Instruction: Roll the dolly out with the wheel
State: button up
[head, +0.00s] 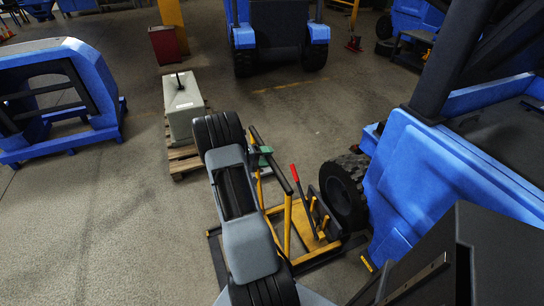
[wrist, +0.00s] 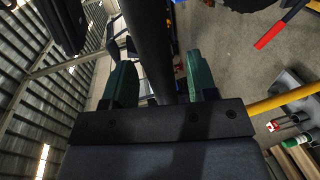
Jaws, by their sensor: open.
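The yellow wheel dolly (head: 322,246) stands on the floor in front of the blue machine, with yellow posts, a black push bar (head: 270,158) and a red-gripped lever (head: 295,173). The black tyre wheel (head: 343,194) is upright at the dolly's right side, close to the machine; I cannot tell whether it touches the machine. My gripper (head: 262,152) is at the push bar, mostly hidden behind my arm. In the wrist view, its green fingers (wrist: 158,75) are open, one on each side of the bar (wrist: 150,40). The red lever grip (wrist: 268,38) shows there too.
The blue machine (head: 440,190) blocks the right. A grey counterweight block (head: 184,106) on a wooden pallet (head: 184,160) stands behind my arm. A blue frame (head: 60,95) is at the left, and another blue vehicle (head: 280,35) is at the back. The floor at left front is clear.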

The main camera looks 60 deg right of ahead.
jog(key=shift+x, duration=1.3)
jog(key=shift+c, duration=0.3)
grip_shut()
